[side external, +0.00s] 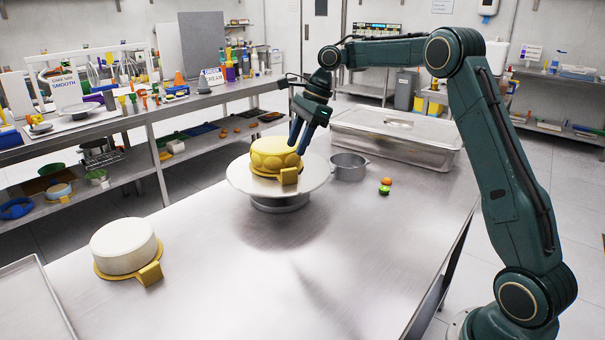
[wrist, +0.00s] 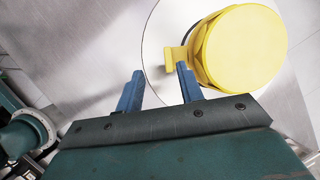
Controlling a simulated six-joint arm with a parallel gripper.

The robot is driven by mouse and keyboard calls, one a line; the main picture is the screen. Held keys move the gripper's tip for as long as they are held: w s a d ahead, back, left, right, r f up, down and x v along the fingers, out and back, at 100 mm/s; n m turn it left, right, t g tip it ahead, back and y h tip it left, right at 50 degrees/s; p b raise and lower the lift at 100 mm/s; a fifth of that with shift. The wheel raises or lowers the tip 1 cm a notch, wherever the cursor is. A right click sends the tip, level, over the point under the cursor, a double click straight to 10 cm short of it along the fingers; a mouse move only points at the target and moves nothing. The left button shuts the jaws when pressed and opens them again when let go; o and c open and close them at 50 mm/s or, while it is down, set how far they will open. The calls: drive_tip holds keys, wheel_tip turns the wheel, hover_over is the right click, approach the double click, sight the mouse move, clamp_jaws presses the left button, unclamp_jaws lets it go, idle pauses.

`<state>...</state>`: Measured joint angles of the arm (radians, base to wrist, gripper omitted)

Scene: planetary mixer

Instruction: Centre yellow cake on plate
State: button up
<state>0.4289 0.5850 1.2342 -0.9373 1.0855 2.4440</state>
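The yellow cake (side external: 275,155) sits upright on its gold board with a tab (side external: 289,176), on the white round plate (side external: 240,181) of a turntable stand. The wrist view shows the yellow cake (wrist: 245,48) right of centre, covering the right part of the white plate (wrist: 155,50). Its yellow tab (wrist: 175,60) points left, toward my fingers. My gripper (side external: 300,145) is above the plate beside the cake in the side view. Its two blue fingers (wrist: 155,85) stand apart with nothing between them; the right fingertip appears close to the tab. Whether it touches cannot be told.
A white cake (side external: 123,246) on a gold board is at the front left of the steel table (side external: 300,270). A metal pot (side external: 348,166), small orange and green items (side external: 385,186) and a lidded steel pan (side external: 395,135) lie behind right. The front middle is clear.

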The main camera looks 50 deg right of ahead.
sight(289, 169)
drive_tip(key=shift+w+d+f+m, duration=0.45)
drive_tip(key=shift+d+f+m, duration=0.2)
drive_tip(key=shift+f, duration=0.15)
drive_tip(key=shift+f, duration=0.15)
drive_tip(key=shift+x, duration=3.6)
drive_tip(key=shift+a, duration=0.1)
drive_tip(key=shift+c, duration=0.3)
clamp_jaws()
